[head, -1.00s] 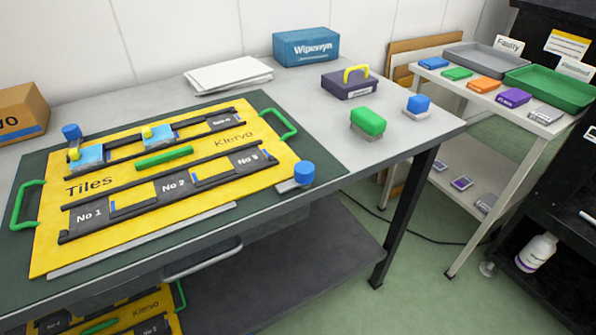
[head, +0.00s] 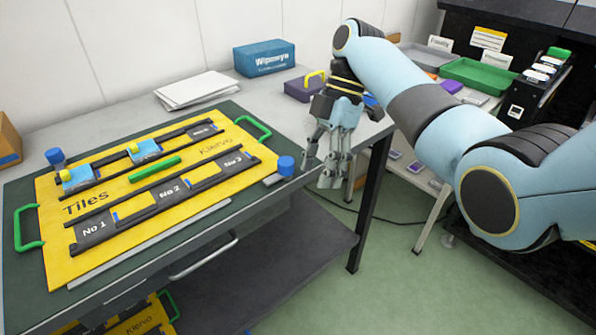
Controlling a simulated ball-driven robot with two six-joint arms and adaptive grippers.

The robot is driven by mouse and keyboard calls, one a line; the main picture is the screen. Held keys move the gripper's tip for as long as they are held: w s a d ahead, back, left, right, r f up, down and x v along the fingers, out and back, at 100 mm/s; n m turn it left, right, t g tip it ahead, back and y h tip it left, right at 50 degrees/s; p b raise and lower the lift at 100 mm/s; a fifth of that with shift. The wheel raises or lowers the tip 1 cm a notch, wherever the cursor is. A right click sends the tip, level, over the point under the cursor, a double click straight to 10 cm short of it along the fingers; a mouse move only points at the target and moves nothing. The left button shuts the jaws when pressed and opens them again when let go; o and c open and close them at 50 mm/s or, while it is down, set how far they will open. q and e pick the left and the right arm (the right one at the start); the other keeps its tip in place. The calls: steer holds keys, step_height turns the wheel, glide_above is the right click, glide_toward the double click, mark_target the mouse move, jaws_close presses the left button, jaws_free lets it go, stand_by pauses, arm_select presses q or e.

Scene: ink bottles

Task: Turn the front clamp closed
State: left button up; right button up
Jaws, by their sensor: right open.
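The front clamp has a blue knob (head: 286,165) and a short grey bar (head: 273,180). It sits at the front right corner of the yellow tile board (head: 62,262); its bar points left along the board's front edge and appears to lie off the board. A second blue-knobbed clamp (head: 55,157) stands at the back left corner. My right gripper (head: 329,168) is open and empty, fingers down, just right of the front clamp, near the table's right edge and apart from the knob. My left gripper is out of view.
The board on the dark mat (head: 22,290) has green handles and two blue tiles with yellow knobs. A purple box (head: 298,90), blue carton (head: 264,58) and papers (head: 195,90) stand behind.

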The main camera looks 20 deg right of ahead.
mark_target(286, 161)
steer(key=w+r+t, duration=0.2)
steer(key=w+r, duration=0.5)
steer(key=r, duration=0.2)
steer(key=x, duration=0.9)
steer(key=shift+s+a+f, duration=0.2)
steer(key=shift+s+f, duration=0.05)
steer(key=shift+a+f, duration=0.2)
steer(key=shift+f, duration=0.4)
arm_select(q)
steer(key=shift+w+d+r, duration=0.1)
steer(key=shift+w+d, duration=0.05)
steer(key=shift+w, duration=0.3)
arm_select(e)
jaws_close()
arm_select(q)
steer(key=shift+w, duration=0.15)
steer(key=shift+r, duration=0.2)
arm_select(e)
steer(key=shift+r, duration=0.1)
